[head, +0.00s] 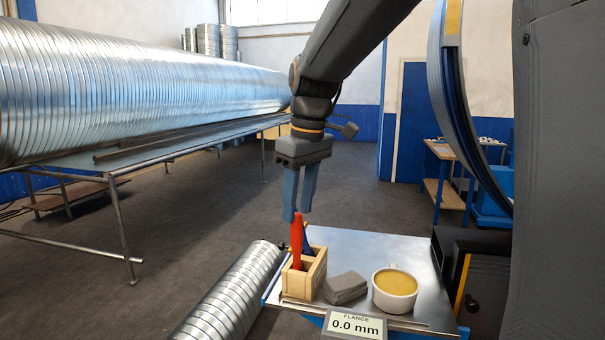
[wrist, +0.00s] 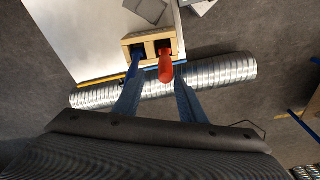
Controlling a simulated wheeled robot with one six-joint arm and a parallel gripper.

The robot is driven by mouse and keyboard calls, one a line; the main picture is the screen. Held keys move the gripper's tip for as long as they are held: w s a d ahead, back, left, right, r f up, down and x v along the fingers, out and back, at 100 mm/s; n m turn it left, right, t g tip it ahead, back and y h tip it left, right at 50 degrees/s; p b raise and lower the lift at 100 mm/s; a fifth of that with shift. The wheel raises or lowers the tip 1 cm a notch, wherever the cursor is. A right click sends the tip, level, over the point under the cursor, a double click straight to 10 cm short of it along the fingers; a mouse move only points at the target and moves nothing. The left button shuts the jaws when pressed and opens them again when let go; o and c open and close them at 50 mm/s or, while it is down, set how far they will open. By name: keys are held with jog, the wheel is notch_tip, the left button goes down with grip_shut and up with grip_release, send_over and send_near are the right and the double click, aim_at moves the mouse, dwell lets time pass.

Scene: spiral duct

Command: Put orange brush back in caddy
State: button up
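The orange brush (head: 296,238) shows as a red-orange handle standing nearly upright in the near compartment of the wooden caddy (head: 314,273). In the wrist view the brush handle (wrist: 166,66) rises from the right compartment of the caddy (wrist: 134,39). Its lower end is hidden inside the caddy. My gripper (head: 298,213) points down just above the caddy. Its two blue fingers are spread, with a gap around the handle top in the wrist view (wrist: 158,85). It is open and holds nothing.
A dark blue tool (head: 307,240) stands in the caddy's other compartment. Folded grey cloths (head: 345,288) and a mug (head: 395,288) sit right of the caddy on the metal tabletop (head: 365,250). A ribbed duct (head: 233,295) lies left of the table. A flange display reads 0.0 mm.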

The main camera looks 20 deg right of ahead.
notch_tip(320, 180, up, 10)
jog(key=s+b, duration=0.1)
jog(key=b, duration=0.1)
jog(key=shift+s+d, duration=0.15)
jog(key=shift+d, duration=0.3)
